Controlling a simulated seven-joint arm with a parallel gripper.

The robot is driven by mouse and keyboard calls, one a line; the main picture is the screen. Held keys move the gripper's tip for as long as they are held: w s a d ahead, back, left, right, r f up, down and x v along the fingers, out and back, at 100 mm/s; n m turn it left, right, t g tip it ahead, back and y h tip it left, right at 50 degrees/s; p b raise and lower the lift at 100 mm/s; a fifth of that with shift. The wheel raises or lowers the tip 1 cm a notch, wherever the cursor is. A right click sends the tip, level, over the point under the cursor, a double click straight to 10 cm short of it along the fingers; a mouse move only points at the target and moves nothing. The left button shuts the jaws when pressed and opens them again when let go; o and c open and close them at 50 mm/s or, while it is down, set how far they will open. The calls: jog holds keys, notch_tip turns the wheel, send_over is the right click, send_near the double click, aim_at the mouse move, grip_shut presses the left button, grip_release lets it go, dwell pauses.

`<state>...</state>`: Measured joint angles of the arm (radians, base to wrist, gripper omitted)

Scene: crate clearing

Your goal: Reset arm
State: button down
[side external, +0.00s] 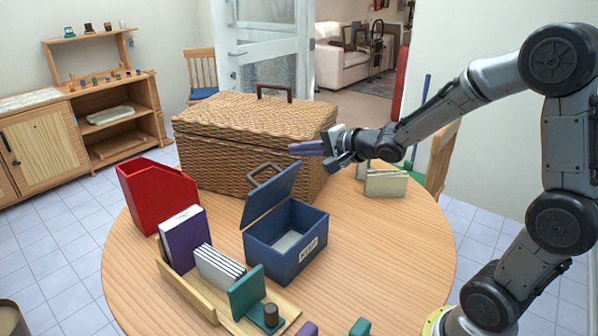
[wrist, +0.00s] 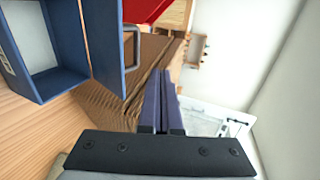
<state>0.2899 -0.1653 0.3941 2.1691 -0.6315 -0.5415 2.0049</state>
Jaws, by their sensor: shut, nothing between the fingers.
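My gripper (side external: 298,148) is held level in the air in front of the wicker basket, above the table, with its purple fingers pointing left. In the wrist view its two fingers (wrist: 160,88) lie together, shut, with nothing between them. The arm reaches in from the right side of the table.
A closed wicker basket (side external: 215,150) stands at the table's back, near my fingers. An open blue box (side external: 290,255) stands below, empty inside. A red file holder (side external: 150,197), a wooden tray (side external: 185,288) with cards, and a cream holder (side external: 386,184) also stand on the round table (side external: 385,255).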

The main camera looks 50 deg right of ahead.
jog(key=s+a+r+n+h, duration=0.1)
jog(key=s+a+r+n, duration=0.25)
jog(key=s+r, duration=0.55)
jog(key=s+a+f+n+g, duration=0.1)
jog(key=s+f+n+g, duration=0.3)
jog(key=s+n, duration=0.3)
jog(key=s+a+f+n+g, duration=0.2)
jog(key=s+f+n+g, duration=0.2)
jog(key=s, duration=0.9)
notch_tip(320, 180, down, 2)
jog(key=n, duration=0.3)
jog(key=shift+f+y, duration=0.15)
jog(key=shift+y, duration=0.15)
